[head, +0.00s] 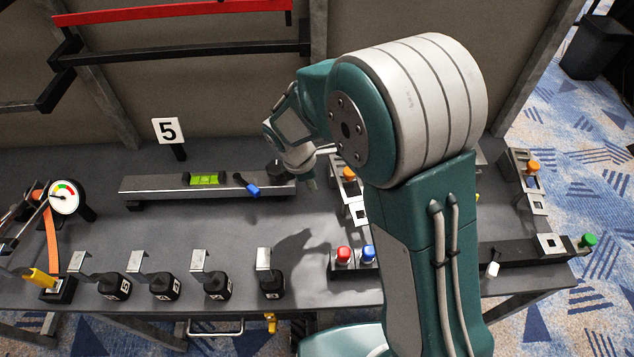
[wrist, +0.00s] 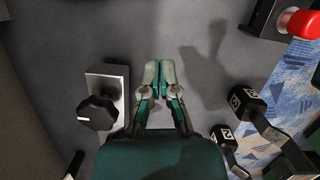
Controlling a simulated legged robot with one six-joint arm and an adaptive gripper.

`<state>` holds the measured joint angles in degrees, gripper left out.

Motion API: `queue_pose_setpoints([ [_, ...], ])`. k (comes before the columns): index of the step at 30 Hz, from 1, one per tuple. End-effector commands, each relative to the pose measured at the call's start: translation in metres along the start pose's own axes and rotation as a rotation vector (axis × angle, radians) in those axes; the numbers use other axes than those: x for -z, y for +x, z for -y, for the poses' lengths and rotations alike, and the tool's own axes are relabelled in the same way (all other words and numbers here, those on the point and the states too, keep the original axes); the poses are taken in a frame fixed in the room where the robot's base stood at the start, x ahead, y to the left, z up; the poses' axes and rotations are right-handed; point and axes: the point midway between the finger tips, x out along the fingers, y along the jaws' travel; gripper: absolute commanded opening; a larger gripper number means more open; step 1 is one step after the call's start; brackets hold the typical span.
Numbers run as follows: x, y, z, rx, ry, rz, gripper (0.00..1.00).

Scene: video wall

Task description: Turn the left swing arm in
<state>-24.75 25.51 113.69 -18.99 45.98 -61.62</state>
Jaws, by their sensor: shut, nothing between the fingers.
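At the upper left of the head view, a red bar (head: 170,12) and a black bar (head: 180,55) run across the back wall. A short black arm (head: 58,88) juts out from the left end of the black bar; I cannot tell for certain that it is the left swing arm. My gripper (head: 308,178) is over the workbench, at the right end of a grey rail, well to the right of and below these bars. In the wrist view my gripper (wrist: 160,72) is shut and empty, pointing over bare grey bench top.
The rail (head: 160,187) carries a green level (head: 205,178) and a blue-tipped lever (head: 250,189). A "5" sign (head: 167,130) and a dial gauge (head: 65,197) stand left. Numbered black blocks (head: 163,286) line the front. Red (head: 343,254) and blue buttons (head: 368,253) are near my arm. A black knob (wrist: 98,113) lies beside my gripper.

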Motion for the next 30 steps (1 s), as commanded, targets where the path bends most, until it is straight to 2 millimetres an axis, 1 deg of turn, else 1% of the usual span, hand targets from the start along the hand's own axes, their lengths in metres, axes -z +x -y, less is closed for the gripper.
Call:
queue_pose_setpoints([
  [1, 0.0, 0.011, 0.001, 0.005, 0.0, 0.002, 0.0],
  [3, 0.0, 0.024, 0.001, 0.005, 0.0, 0.002, 0.0],
  [11, 0.0, 0.073, 0.001, 0.004, 0.0, 0.002, 0.0],
  [15, -0.023, 0.077, 0.001, 0.0, 0.005, 0.0, 0.0],
  [19, -0.035, 0.08, 0.001, 0.0, 0.003, 0.0, 0.0],
  [23, -0.039, 0.081, 0.0, 0.0, 0.001, 0.001, 0.0],
  [30, -0.039, 0.081, 0.0, 0.0, 0.0, 0.001, 0.0],
])
